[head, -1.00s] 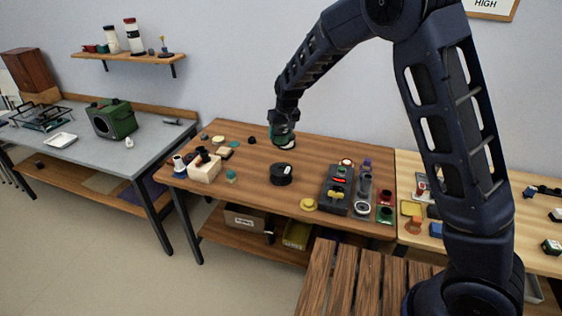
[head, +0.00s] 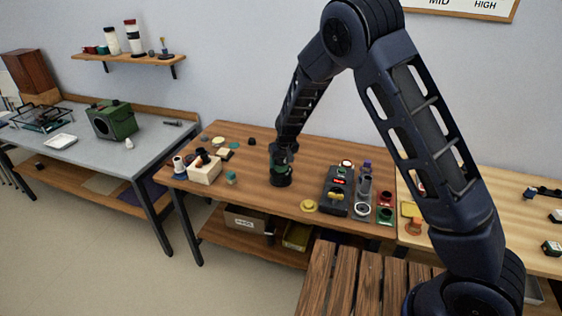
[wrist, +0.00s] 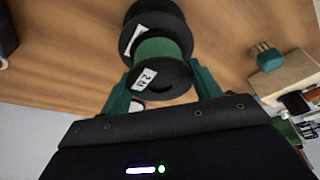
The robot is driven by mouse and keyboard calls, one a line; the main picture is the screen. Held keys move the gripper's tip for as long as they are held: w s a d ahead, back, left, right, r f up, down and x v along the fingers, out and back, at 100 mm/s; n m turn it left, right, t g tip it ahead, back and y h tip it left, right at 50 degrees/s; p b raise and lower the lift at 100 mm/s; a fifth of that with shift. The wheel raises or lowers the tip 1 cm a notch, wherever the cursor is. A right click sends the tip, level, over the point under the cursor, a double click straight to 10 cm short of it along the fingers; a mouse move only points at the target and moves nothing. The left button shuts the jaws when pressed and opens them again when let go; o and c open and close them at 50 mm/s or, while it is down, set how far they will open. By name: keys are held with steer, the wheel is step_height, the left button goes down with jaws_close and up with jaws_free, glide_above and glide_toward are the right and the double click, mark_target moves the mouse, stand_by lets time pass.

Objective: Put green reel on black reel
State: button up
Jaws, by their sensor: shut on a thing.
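The green reel (wrist: 158,48), green in the middle with black flanges and a white label, sits between the two green fingers of my gripper (wrist: 160,84) in the wrist view. My gripper is shut on it. The black reel (wrist: 152,13), with its own white label, shows just beyond the green reel, which partly covers it. In the head view my gripper (head: 283,160) is low over the black reel (head: 280,181) on the wooden table. I cannot tell whether the two reels touch.
A yellow disc (head: 309,205) lies in front.

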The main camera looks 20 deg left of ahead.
steer(key=shift+f, duration=0.15)
steer(key=o, duration=1.1)
steer(key=shift+c, duration=0.2)
steer(key=v, duration=1.2)
steer(key=shift+d, duration=0.1)
